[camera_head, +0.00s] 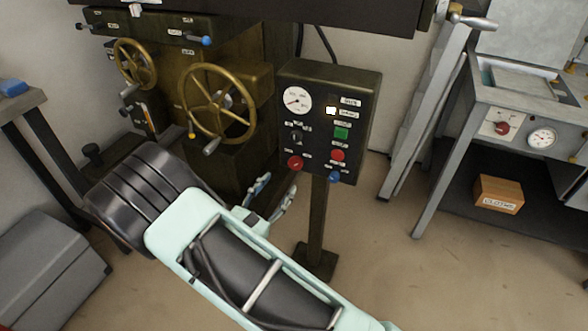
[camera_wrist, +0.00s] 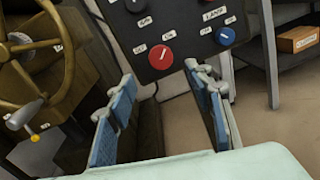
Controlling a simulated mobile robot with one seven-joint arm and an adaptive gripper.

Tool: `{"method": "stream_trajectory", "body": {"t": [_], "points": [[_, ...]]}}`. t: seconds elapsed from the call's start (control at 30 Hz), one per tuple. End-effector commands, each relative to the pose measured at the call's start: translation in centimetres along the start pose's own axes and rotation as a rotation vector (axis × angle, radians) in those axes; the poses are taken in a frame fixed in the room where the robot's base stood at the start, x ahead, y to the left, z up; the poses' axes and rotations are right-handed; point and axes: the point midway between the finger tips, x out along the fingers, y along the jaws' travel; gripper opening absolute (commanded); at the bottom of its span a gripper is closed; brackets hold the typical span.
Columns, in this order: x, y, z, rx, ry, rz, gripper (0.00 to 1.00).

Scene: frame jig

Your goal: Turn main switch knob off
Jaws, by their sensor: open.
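The dark control box (camera_head: 368,105) stands on a post. A red round knob (camera_head: 295,162) sits at its lower left, and also shows in the wrist view (camera_wrist: 160,56), with a white pointer mark tilted slightly right of upright. Small labels beside it are too small to read surely, so I cannot confirm it is the main switch. A black knob (camera_head: 296,137) is above it. My gripper (camera_head: 276,190) is open and empty below and in front of the red knob. In the wrist view its blue-padded fingers (camera_wrist: 161,88) are spread below the knob, apart from it.
A blue knob (camera_head: 335,177), red button (camera_head: 338,155), green button (camera_head: 341,133), lit lamp (camera_head: 331,111) and gauge (camera_head: 297,100) share the box. A brass handwheel (camera_head: 218,103) stands close left. A bench with a cardboard box (camera_head: 498,194) is right.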

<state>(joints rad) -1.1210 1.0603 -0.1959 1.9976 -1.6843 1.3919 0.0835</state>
Motion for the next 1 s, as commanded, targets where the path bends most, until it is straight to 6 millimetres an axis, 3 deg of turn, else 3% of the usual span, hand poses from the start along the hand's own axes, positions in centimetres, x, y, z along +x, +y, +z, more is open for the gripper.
{"method": "stream_trajectory", "body": {"t": [0.2, 0.43, 0.87, 1.0], "points": [[4.4, -0.2, -0.1, 0.003, -0.001, -0.005, 0.47], [7.9, -0.1, -0.1, 0.003, 0.000, -0.003, 0.47], [9.1, 0.0, 0.0, 0.001, 0.001, -0.001, 0.47], [9.1, 0.0, 0.0, 0.002, 0.001, -0.002, 0.34]]}}
